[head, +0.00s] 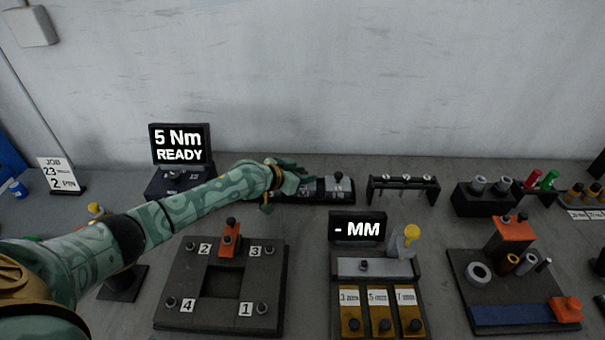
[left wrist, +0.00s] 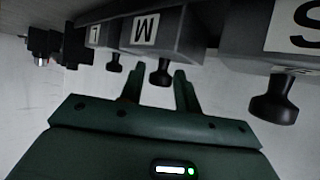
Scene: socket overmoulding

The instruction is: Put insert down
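The likely inserts are grey blocks with black knobs, in a row on a dark rack (head: 325,189) at the back middle of the bench. In the left wrist view they carry the letters L, M and S; the M block (left wrist: 190,38) is in the middle. My left gripper (head: 298,177) is at the left part of this rack and hides some of it. In the left wrist view its two fingers (left wrist: 160,88) stand apart, with the M block's black knob (left wrist: 162,72) between them. The fingers do not appear closed on it. My right gripper is not in view.
A dark plate (head: 180,255) with numbered posts and an orange clamp lies in front. A gauge (head: 358,228) reading "- MM" stands right of it. A "5 Nm READY" display (head: 180,143) is behind my left arm. A rack (head: 403,187) stands right of the inserts.

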